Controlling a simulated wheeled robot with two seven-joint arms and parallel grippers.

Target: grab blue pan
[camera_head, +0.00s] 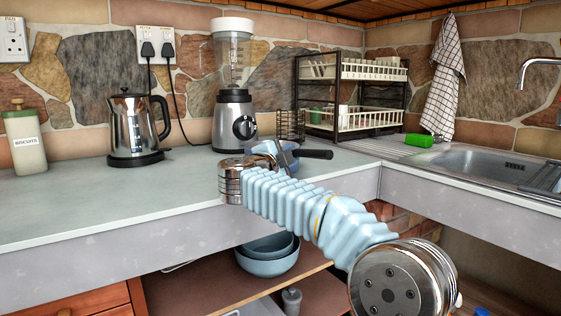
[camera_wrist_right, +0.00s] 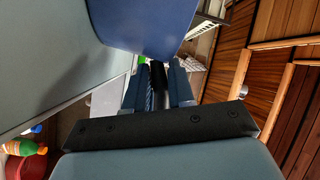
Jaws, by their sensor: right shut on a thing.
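The blue pan (camera_head: 289,146) is at the counter's corner in the head view, mostly hidden behind my right arm. Its black handle (camera_head: 316,154) sticks out to the right. In the right wrist view the pan's blue side (camera_wrist_right: 145,25) fills the top. My right gripper (camera_wrist_right: 157,88) has its two fingers on either side of the dark handle, shut on it. In the head view the right gripper (camera_head: 279,157) is partly hidden by its own wrist. I cannot tell whether the pan touches the counter. My left gripper is not in view.
A blender (camera_head: 234,115) and a kettle (camera_head: 136,128) stand behind and left on the counter (camera_head: 90,205). A dish rack (camera_head: 368,118), green sponge (camera_head: 419,140) and sink (camera_head: 480,165) are to the right. Blue bowls (camera_head: 268,262) sit on the shelf below. The left counter front is clear.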

